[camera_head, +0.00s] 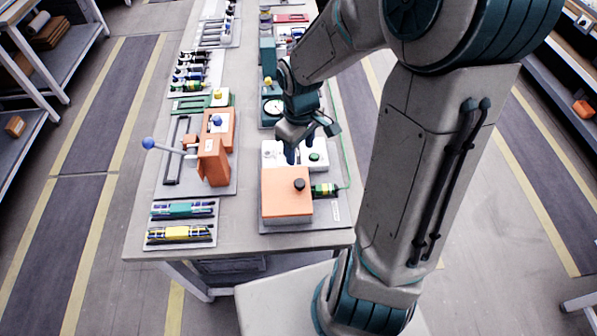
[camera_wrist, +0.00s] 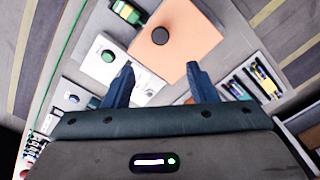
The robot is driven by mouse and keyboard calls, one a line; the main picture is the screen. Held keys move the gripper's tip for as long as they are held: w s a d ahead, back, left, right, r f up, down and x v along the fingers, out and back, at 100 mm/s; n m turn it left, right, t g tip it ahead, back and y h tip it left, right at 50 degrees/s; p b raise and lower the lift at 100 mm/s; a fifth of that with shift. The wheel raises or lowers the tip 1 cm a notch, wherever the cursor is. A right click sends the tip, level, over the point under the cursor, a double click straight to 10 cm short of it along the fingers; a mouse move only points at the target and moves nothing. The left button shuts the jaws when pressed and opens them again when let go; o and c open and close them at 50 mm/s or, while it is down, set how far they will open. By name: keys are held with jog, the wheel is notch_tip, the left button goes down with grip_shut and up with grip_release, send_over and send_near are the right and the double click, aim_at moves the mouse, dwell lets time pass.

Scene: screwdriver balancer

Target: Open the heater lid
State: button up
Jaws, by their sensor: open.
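The heater is an orange box with a flat orange lid (camera_head: 285,186) near the front right of the table, and the lid looks shut. A round black knob (camera_head: 299,184) stands on the lid. In the wrist view the orange lid (camera_wrist: 190,50) and its black knob (camera_wrist: 160,35) lie beyond my fingertips. My gripper (camera_head: 299,154) is just behind the heater in the head view, above a white panel, its fingers pointing down. The wrist view shows my gripper (camera_wrist: 160,70) with its fingers apart and nothing between them. It appears clear of the knob.
A white panel (camera_head: 273,150) with a green button (camera_head: 314,156) sits behind the heater. A green and black cylinder (camera_head: 325,190) is at its right. An orange lever press (camera_head: 214,160) with a blue ball handle stands left. Bare table lies between them.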

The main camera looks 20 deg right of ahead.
aim_at(300, 182)
notch_tip(300, 182, down, 14)
jog(key=shift+r+b, duration=0.2)
jog(key=shift+b, duration=0.8)
grip_shut()
